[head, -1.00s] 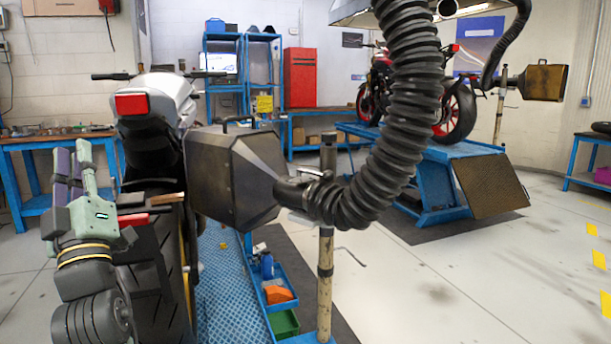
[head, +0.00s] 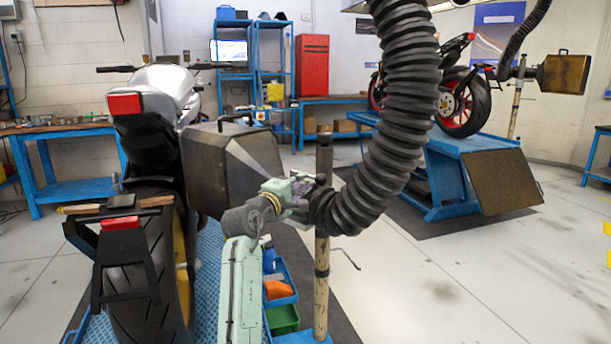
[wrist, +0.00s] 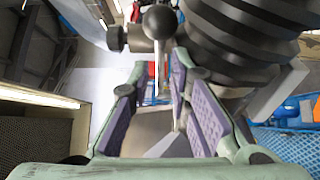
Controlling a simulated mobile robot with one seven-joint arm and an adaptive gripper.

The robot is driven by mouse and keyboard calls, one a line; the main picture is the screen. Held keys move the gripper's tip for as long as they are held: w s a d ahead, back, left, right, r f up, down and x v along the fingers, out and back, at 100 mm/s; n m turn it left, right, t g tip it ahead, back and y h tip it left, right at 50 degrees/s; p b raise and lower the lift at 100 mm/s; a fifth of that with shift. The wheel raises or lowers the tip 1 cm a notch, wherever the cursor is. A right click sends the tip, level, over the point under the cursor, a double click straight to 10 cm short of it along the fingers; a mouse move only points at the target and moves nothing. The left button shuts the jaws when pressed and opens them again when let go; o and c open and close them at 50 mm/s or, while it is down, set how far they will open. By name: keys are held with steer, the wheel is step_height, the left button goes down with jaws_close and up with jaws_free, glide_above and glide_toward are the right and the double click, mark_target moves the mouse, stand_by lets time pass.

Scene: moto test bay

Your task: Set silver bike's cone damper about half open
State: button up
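The silver bike (head: 165,90) stands at the left, rear towards me. Its dark exhaust cone (head: 215,165) sits behind it, with its narrow end meeting the ribbed black hose (head: 400,120). My gripper (head: 305,190) is at that joint and hides most of the damper there. In the wrist view my gripper (wrist: 160,85) is open, its purple pads apart. A black ball knob (wrist: 160,22) shows just beyond the fingertips, with a thin pale rod below it running between them. I cannot tell whether a finger touches it, nor the damper's angle.
The hose also shows in the wrist view (wrist: 235,40), close on the right. A worn post (head: 323,270) stands beside the joint. Blue and green bins (head: 283,318) sit low near my arm. A red bike (head: 465,105) rests on a blue lift at the right. Floor right of the post is clear.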

mark_target(309, 177)
steer(key=shift+p+x, duration=0.35)
steer(key=shift+x, duration=1.5)
steer(key=shift+c, duration=0.5)
jaws_close()
steer(key=shift+a, duration=0.1)
